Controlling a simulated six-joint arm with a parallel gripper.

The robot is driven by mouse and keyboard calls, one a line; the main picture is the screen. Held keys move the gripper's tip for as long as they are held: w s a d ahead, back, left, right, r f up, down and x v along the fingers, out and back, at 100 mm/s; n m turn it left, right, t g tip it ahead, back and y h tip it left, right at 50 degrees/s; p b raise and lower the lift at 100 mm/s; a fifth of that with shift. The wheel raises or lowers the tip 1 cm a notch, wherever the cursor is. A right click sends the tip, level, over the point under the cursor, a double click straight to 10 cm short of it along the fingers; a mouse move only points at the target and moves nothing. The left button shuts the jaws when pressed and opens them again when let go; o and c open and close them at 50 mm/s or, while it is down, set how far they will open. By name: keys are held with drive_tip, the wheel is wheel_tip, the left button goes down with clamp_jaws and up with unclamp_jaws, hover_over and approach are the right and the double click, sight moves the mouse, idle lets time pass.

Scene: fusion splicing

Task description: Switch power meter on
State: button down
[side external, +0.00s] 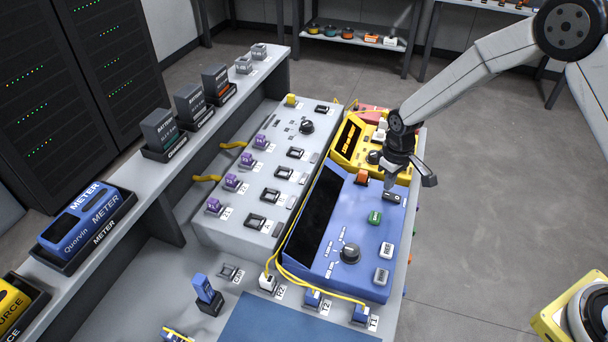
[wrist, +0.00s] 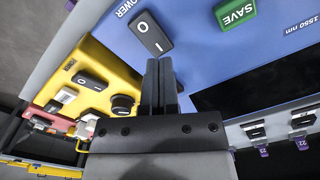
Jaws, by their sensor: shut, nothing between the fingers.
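The blue power meter (side external: 330,274) sits on the bench with its screen (side external: 314,215) dark. Its black power rocker (side external: 393,198) is near the far right corner; in the wrist view the rocker (wrist: 151,33) shows O and I marks beside the word POWER. My gripper (side external: 389,184) is shut and empty, pointing down over that corner. In the wrist view my gripper's fingertips (wrist: 160,66) are at the I end of the rocker. I cannot tell whether they touch it.
A yellow unit (side external: 347,158) with a lit orange display stands behind the meter. A green SAVE button (side external: 375,217), a knob (side external: 350,253) and white buttons are on the meter. Yellow cables (side external: 290,277) run along its left and front. A grey panel (side external: 225,232) stands left.

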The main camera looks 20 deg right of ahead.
sight(390, 196)
drive_tip(key=shift+f, duration=1.25)
idle(1.3)
drive_tip(key=shift+r, duration=3.5)
drive_tip(key=shift+r, duration=0.1)
drive_tip(key=s+d+r+m+t, duration=0.1)
drive_tip(key=s+r, duration=0.3)
drive_tip(key=s, duration=0.5)
drive_tip(key=s+d+r+m+t, duration=0.1)
drive_tip(key=s+r, duration=0.3)
drive_tip(key=s, duration=0.6)
drive_tip(key=shift+d+m+t, duration=0.3)
drive_tip(key=shift+d+m, duration=0.2)
drive_tip(key=shift+d, duration=0.3)
drive_tip(key=shift+w, duration=0.1)
